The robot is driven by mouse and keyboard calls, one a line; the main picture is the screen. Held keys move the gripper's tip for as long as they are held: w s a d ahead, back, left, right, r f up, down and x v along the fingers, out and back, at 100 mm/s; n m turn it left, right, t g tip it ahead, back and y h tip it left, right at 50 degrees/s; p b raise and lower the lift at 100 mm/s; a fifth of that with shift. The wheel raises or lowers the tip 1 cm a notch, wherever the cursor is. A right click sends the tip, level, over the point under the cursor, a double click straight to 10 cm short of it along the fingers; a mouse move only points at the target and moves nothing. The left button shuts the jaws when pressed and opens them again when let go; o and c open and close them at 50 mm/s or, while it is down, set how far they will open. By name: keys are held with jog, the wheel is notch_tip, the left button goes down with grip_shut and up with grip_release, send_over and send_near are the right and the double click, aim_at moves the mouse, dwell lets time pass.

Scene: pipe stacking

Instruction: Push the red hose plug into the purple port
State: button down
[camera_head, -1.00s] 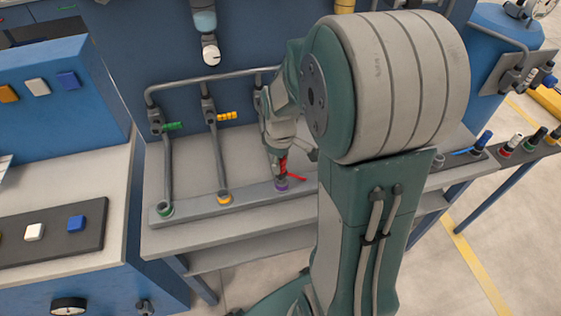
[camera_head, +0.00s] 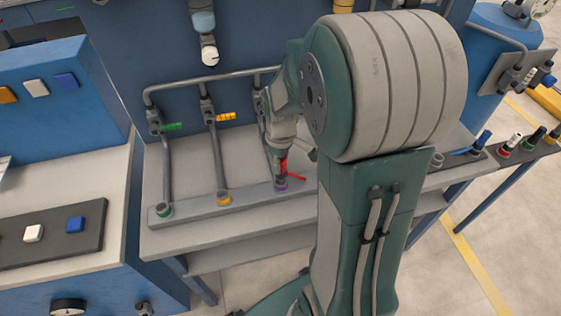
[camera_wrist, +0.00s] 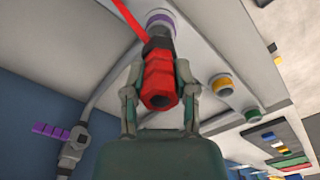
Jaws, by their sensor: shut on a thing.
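My gripper (camera_wrist: 157,85) is shut on the red hose plug (camera_wrist: 160,85), with one finger on each side of it in the wrist view. In the head view the red plug (camera_head: 284,166) hangs upright below my gripper (camera_head: 283,155), partly hidden by it. The purple port (camera_head: 281,185) sits on the grey rail directly beneath the plug. In the wrist view the purple port (camera_wrist: 160,20) lies just beyond the plug's dark tip. The tip overlaps the port's edge there; I cannot tell whether it is inside. A thin red strip runs off from the plug.
An orange-ringed port (camera_head: 224,199) and a green-ringed port (camera_head: 165,209) stand left on the same rail (camera_head: 195,207). Grey pipes rise behind them, with green (camera_head: 172,127) and yellow (camera_head: 227,116) tags. Other plugs (camera_head: 510,146) stand on a shelf at the right.

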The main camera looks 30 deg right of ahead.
jog(key=shift+f, duration=1.5)
dwell(0.4)
jog(key=shift+c, duration=1.7)
grip_release()
notch_tip(320, 180, up, 12)
jog(key=s+a+r+m+t, duration=0.5)
jog(key=s+a+r, duration=0.3)
jog(key=s+a, duration=0.3)
jog(key=shift+s+m+t, duration=0.3)
jog(key=shift+s+m, duration=0.1)
jog(key=shift+s, duration=0.4)
